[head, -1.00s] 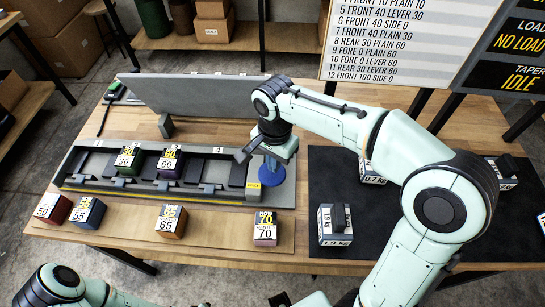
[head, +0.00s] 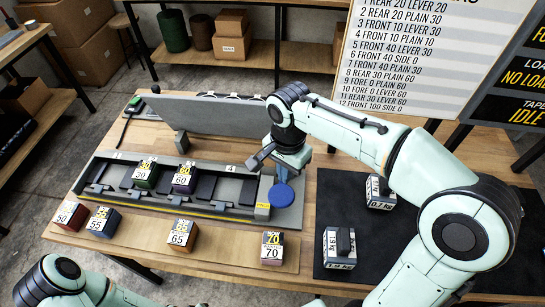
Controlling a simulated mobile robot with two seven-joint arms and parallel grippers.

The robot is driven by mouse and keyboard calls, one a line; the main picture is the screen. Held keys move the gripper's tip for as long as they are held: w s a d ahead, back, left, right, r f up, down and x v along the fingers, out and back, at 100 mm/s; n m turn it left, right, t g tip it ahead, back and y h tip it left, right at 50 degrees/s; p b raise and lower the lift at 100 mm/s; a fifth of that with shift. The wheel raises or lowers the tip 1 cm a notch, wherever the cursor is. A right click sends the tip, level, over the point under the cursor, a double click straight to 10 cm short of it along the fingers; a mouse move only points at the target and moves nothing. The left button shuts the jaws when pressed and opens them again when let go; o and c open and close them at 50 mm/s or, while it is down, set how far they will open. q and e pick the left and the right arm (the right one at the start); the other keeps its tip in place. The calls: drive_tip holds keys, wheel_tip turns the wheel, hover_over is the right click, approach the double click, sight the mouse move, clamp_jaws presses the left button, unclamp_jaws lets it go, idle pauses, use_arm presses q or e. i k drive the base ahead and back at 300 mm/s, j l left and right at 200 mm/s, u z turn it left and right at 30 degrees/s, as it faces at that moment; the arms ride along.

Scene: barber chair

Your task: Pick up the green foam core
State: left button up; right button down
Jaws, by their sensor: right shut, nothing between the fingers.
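The green foam core (head: 145,174) is a small dark green block marked 30. It sits in a slot of the long grey rack (head: 108,206) on the table, left of a purple block (head: 184,179) marked 60. My right gripper (head: 263,156) is shut and empty.
Red (head: 70,216), blue (head: 103,222), orange (head: 182,235) and mauve (head: 272,248) blocks stand on a board along the front. A grey panel (head: 215,115) stands behind the rack. Weights (head: 339,247) rest on a black mat (head: 360,220) at right.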

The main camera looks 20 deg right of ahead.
sight(145, 175)
drive_tip(key=k, duration=1)
